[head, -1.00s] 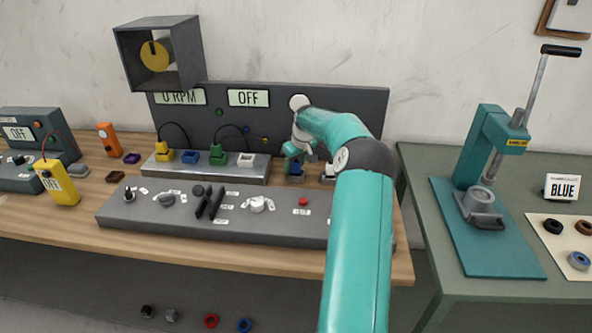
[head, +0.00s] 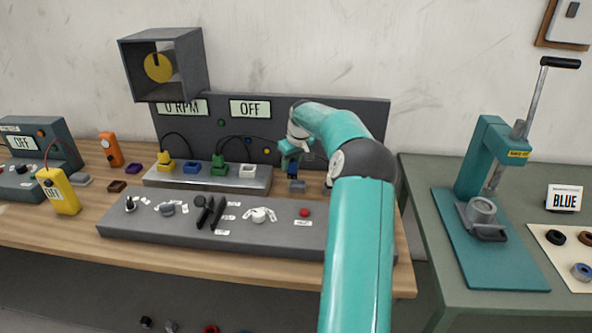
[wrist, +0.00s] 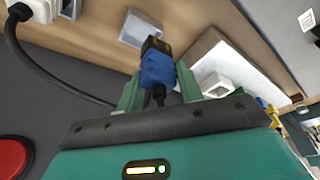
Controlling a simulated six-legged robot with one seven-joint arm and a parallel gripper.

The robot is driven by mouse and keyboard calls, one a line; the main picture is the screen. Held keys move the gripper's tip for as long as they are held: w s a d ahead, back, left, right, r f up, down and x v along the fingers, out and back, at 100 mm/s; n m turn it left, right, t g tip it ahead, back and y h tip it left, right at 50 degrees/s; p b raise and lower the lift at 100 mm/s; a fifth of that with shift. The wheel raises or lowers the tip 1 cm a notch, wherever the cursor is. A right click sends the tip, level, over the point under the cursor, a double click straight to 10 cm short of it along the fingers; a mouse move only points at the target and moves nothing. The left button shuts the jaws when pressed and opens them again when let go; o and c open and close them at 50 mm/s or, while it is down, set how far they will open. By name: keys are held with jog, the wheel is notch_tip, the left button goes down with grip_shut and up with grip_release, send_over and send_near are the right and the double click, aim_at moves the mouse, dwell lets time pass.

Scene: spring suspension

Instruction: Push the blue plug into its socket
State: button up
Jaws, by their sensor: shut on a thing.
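My gripper (head: 290,161) is shut on the blue plug (wrist: 157,68), which sits between its green fingers in the wrist view. The plug has a black front end and a cable running back between the fingers. In the head view the blue plug (head: 293,170) hangs just above a small grey block (head: 297,186); the block also shows past the plug's front in the wrist view (wrist: 143,28). The blue socket (head: 192,167) is empty on the pale strip to the left, between the yellow plug (head: 165,161) and the green plug (head: 219,165).
A white socket (head: 247,170) is empty at the strip's right end. A control panel (head: 285,235) with knobs and a red button lies in front. The dark back panel (head: 350,115) stands close behind my gripper. A white plug (wrist: 40,8) with a black cable shows in the wrist view.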

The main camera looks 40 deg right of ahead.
jog(key=a+r, duration=0.7)
jog(key=a, duration=0.4)
jog(key=shift+a, duration=0.25)
